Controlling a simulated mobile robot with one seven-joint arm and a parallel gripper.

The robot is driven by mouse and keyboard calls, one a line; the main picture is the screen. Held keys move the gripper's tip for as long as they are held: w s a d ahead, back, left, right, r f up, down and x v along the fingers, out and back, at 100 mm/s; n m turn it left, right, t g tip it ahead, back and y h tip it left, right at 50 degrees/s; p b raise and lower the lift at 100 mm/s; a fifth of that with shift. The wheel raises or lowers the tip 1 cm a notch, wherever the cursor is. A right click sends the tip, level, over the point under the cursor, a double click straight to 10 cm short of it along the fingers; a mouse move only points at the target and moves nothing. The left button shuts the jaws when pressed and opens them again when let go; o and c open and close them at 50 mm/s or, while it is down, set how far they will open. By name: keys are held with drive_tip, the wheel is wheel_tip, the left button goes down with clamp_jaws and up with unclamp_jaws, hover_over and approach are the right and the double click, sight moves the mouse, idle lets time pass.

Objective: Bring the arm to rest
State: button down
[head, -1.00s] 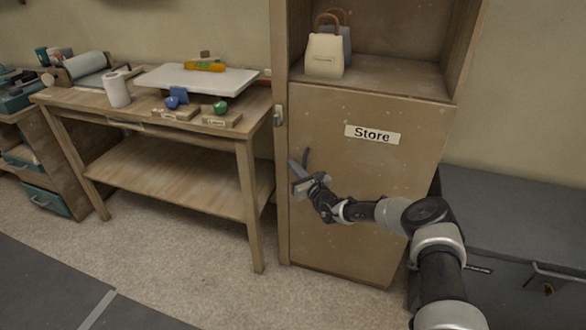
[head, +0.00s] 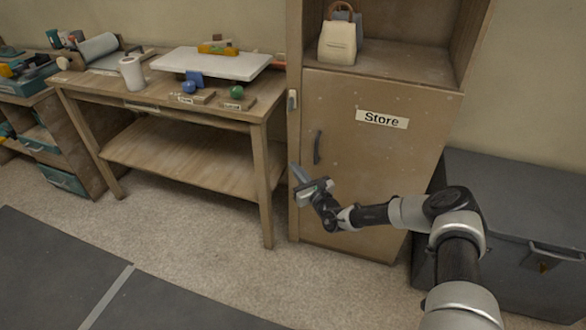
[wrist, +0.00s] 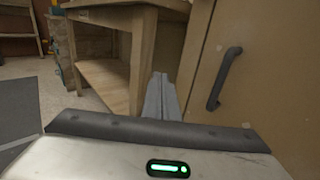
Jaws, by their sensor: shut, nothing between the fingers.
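My gripper (head: 297,174) is in front of the lower left part of the wooden cabinet door marked Store (head: 370,160). Its fingers are shut with nothing between them, and they also show closed together in the wrist view (wrist: 161,97). The dark door handle (head: 317,147) is above and to the right of the fingertips, apart from them. It also shows to the right of the fingers in the wrist view (wrist: 224,78). The cabinet door looks closed. My arm reaches in from the lower right, bent at the elbow.
A wooden workbench (head: 190,118) with a white board, a paper roll and small balls stands left of the cabinet. A grey chest (head: 515,215) stands close to my arm on the right. Bags (head: 338,42) sit on the cabinet's upper shelf. The floor (head: 190,235) in front is clear.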

drive_tip(key=s+a+r+n+g+y, duration=0.3)
drive_tip(key=a+r+n, duration=0.1)
drive_tip(key=r+n, duration=0.15)
drive_tip(key=s+a+r+n+g+y, duration=0.2)
drive_tip(key=s+a+r+n, duration=0.15)
drive_tip(key=r, duration=0.35)
drive_tip(key=s+r+n+g+h, duration=0.1)
drive_tip(key=s+r+n+g, duration=0.8)
drive_tip(key=s+n, duration=0.35)
drive_tip(key=s+d+r+n+t+h, duration=0.2)
drive_tip(key=s+d+r+n+h, duration=0.35)
drive_tip(key=s+d, duration=0.75)
drive_tip(key=s+d+r+n+t+h, duration=0.2)
drive_tip(key=s+d+r+h, duration=0.65)
drive_tip(key=s+d, duration=0.5)
wheel_tip(320, 180, up, 20)
drive_tip(key=d+p, duration=0.1)
drive_tip(key=p, duration=1.8)
drive_tip(key=shift+s+t+p, duration=0.15)
drive_tip(key=shift+t+p, duration=0.15)
drive_tip(key=shift+p, duration=0.05)
